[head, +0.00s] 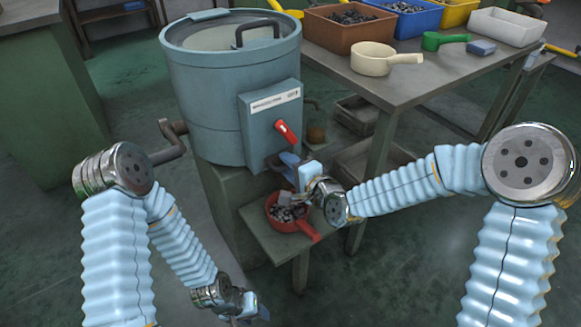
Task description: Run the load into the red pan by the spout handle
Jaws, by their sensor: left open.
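The grey-blue drum machine (215,115) stands left of centre with its round lid (215,38) on top. A red handle (287,132) sticks out from the box on its front, above the blue spout (284,160). The red pan (289,226) sits on a low stand below the spout and holds several small metal pieces (288,212). My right gripper (297,197) is beside the spout and just over the pan; its fingers are small and partly hidden, so their opening is unclear. My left gripper (254,310) is open and low at the bottom of the view, away from the pan.
A workbench (425,80) at the back right carries a cream scoop (375,58), a green scoop (440,41) and several bins, including a brown one (347,28). A crank (170,140) juts from the drum's left side. Open floor lies at the lower right.

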